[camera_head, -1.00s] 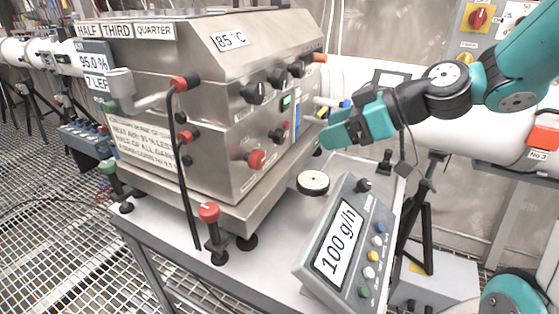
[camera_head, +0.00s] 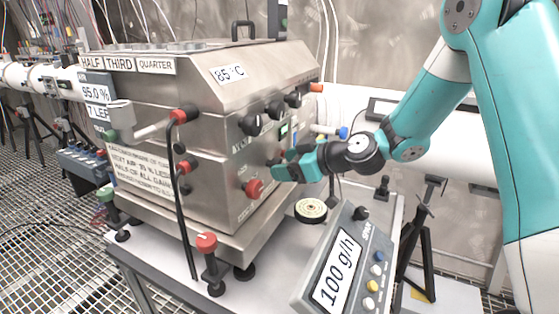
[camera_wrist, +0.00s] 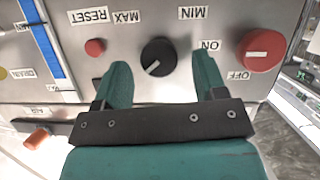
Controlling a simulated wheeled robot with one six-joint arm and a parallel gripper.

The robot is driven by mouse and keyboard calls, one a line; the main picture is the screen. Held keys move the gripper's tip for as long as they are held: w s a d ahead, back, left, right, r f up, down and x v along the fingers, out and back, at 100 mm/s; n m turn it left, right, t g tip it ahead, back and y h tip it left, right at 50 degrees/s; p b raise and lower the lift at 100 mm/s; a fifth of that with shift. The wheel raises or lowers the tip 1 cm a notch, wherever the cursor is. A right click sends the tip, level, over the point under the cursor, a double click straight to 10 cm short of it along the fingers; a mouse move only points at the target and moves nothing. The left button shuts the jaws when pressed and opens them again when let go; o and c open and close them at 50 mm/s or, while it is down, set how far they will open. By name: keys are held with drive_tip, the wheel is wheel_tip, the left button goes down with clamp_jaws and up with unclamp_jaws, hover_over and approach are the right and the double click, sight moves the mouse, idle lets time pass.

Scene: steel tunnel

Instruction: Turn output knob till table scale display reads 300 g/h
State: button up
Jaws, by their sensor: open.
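The black output knob (camera_wrist: 158,57) sits on the steel panel between the upside-down MAX and MIN labels in the wrist view, its white pointer line tilted. My gripper (camera_wrist: 162,76) is open, with one teal finger on each side of the knob; I cannot tell whether they touch it. In the head view my gripper (camera_head: 277,171) is at the front panel of the steel machine (camera_head: 215,170) and hides the knob. The table scale display (camera_head: 337,272), on a grey sloped box, reads 100 g/h.
A large red knob (camera_wrist: 262,50) with ON and OFF labels and a small red RESET button (camera_wrist: 95,47) flank the output knob.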

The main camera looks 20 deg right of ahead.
drive_tip(key=shift+x, duration=1.25)
drive_tip(key=shift+d, duration=0.1)
drive_tip(key=c, duration=0.9)
drive_tip(key=shift+m+g+y+b, duration=0.3)
drive_tip(key=shift+m+g+y, duration=0.35)
drive_tip(key=shift+m, duration=0.55)
drive_tip(key=shift+d+m+g+y, duration=0.1)
drive_tip(key=shift+m+g+y, duration=0.6)
drive_tip(key=shift+m, duration=0.7)
